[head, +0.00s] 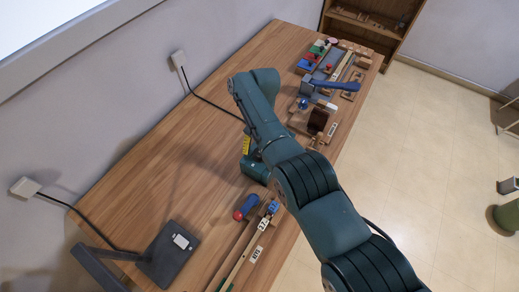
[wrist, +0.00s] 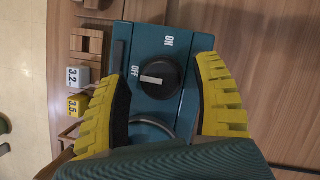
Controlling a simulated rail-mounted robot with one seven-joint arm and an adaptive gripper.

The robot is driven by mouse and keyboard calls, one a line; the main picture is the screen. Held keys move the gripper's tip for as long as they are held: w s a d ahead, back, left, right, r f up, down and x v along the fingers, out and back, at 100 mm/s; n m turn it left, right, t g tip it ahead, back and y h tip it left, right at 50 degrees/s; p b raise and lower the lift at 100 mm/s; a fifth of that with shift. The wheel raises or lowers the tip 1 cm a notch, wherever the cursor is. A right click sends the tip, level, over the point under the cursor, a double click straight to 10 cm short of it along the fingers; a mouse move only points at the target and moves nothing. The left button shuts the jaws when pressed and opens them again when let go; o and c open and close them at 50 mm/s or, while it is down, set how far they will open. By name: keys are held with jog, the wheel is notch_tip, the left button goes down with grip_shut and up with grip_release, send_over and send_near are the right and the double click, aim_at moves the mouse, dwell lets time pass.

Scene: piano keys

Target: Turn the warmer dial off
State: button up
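The warmer is a teal box (wrist: 186,58) with a round black dial (wrist: 170,70) on its face. ON is printed above the dial and OFF on its left. The dial's pale pointer mark lies on its left half, pointing left, close to the OFF label. My gripper (wrist: 160,68) is open, its two yellow ribbed fingers apart on either side of the dial, with nothing between them touching it visibly. In the head view, my gripper (head: 247,143) is mostly hidden by my arm, with a teal box (head: 255,169) just below it.
Wooden blocks and number blocks (wrist: 78,76) lie left of the warmer in the wrist view. In the head view, a blue-handled hammer (head: 335,85) and other items crowd the table's far end.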

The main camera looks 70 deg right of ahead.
jog(key=shift+r, duration=0.2)
notch_tip(320, 180, up, 10)
dwell(0.4)
jog(key=shift+f, duration=0.1)
dwell(0.4)
